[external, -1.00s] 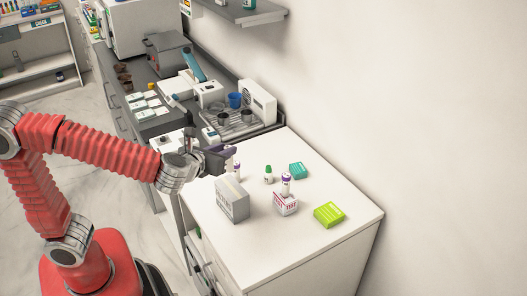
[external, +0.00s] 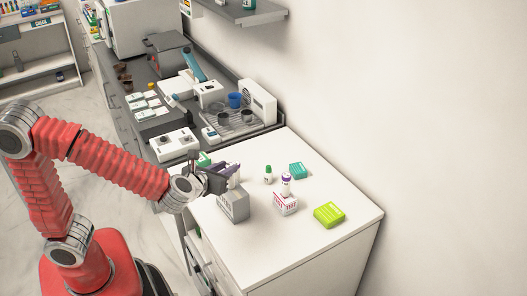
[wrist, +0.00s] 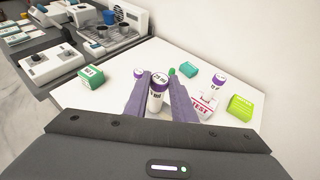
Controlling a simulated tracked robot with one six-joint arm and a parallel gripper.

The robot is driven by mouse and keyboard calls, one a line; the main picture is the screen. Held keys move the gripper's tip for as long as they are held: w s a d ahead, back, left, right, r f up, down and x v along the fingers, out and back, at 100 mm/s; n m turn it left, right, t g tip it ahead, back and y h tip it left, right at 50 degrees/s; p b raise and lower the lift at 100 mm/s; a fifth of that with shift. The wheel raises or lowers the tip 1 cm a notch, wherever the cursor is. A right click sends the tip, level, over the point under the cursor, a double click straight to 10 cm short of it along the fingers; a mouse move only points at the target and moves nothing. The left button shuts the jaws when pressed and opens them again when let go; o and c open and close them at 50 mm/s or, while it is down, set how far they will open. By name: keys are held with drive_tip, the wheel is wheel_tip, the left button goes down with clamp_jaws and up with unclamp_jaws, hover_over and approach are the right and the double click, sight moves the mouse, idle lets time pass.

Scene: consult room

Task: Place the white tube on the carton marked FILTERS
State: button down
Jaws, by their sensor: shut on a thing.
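My gripper (external: 228,174) is shut on a white tube with a purple cap. In the wrist view the tube (wrist: 156,98) stands upright between the purple fingers (wrist: 154,100). A grey carton (external: 233,205) stands on the white counter, with my gripper just above its top. Its print is too small to read, and it is hidden in the wrist view. I cannot tell whether the tube touches it. A white and red carton marked TEST (wrist: 205,107) stands to the right with another purple-capped white tube (external: 286,184) on top.
A green-capped bottle (external: 268,175), a teal box (external: 297,170) and a lime box (external: 329,215) stand on the counter (external: 285,250). A green box (wrist: 92,78) and another purple-capped item (wrist: 138,73) lie beyond my gripper. The counter's front right is clear.

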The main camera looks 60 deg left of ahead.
drive_tip(key=c, duration=1.5)
unclamp_jaws()
drive_tip(key=v, duration=1.2)
